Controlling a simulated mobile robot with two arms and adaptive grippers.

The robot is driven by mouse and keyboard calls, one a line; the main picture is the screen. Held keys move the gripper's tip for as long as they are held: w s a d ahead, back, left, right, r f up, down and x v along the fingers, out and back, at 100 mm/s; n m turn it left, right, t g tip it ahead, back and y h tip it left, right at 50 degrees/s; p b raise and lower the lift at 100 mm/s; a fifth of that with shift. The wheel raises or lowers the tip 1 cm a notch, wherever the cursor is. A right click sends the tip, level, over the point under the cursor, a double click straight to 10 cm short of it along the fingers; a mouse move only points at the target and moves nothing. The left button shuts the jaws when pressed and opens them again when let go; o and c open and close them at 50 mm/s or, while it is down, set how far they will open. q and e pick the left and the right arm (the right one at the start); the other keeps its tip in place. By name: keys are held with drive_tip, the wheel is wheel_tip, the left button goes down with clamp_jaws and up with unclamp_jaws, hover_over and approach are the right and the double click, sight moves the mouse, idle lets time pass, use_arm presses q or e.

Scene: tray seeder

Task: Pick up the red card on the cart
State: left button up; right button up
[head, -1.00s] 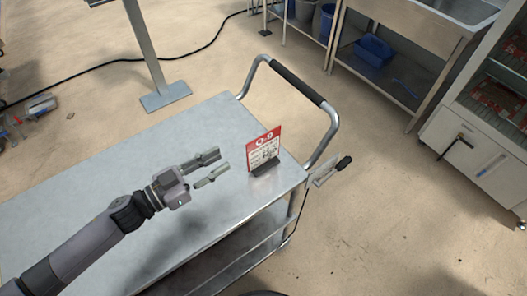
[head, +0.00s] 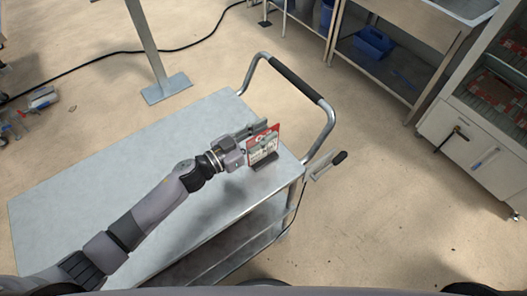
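The red and white card (head: 263,146) stands upright in a small dark holder (head: 264,163) on the grey metal cart (head: 110,165), near its handle end. My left gripper (head: 258,139) reaches in from the left, right at the card. One finger shows along the card's upper left edge and partly behind it. The other finger is hard to make out against the card. The fingers look spread apart, with the card between or beside them; contact is not clear. My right gripper is not in view.
A grey post (head: 150,45) stands beyond the cart. A shelf table with a blue bin (head: 373,43) and a white cabinet (head: 465,135) are at the right.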

use_arm(q)
drive_tip(key=shift+c, duration=0.3)
clamp_jaws()
idle(0.6)
